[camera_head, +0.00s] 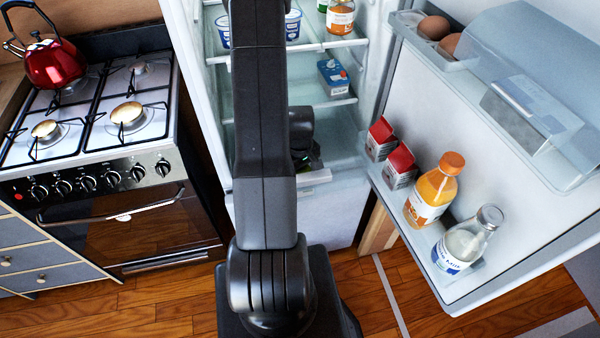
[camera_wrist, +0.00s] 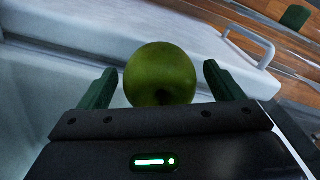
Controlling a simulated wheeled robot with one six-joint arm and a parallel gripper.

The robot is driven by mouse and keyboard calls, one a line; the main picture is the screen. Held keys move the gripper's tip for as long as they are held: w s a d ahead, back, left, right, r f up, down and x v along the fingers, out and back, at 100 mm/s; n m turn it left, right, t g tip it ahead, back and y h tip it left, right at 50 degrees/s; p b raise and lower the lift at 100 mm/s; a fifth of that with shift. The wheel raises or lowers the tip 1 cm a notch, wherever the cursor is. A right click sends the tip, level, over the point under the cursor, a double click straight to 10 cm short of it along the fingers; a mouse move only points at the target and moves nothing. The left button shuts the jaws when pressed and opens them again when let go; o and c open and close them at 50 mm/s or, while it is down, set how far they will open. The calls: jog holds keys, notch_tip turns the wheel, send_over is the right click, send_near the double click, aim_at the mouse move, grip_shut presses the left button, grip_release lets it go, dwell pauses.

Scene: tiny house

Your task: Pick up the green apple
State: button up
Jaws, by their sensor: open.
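The green apple (camera_wrist: 160,72) shows in the middle of the wrist view, resting near a white ledge inside the fridge. My gripper (camera_wrist: 160,88) is open, with one dark green finger on each side of the apple. A gap shows between each finger and the apple, and its lower edge is hidden behind the gripper body. In the head view my arm blocks most of the fridge's lower part, and only a bit of my gripper (camera_head: 308,160) shows there. I cannot make out the apple in that view.
The open fridge door (camera_head: 420,110) at right holds eggs (camera_head: 433,27), two cartons (camera_head: 398,165), an orange bottle (camera_head: 432,190) and a milk bottle (camera_head: 466,242). Fridge shelves (camera_head: 300,95) lie above my gripper. A stove (camera_head: 100,130) with a red kettle (camera_head: 55,65) stands left.

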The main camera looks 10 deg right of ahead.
jog(key=c, duration=1.1)
jog(key=shift+r, duration=0.1)
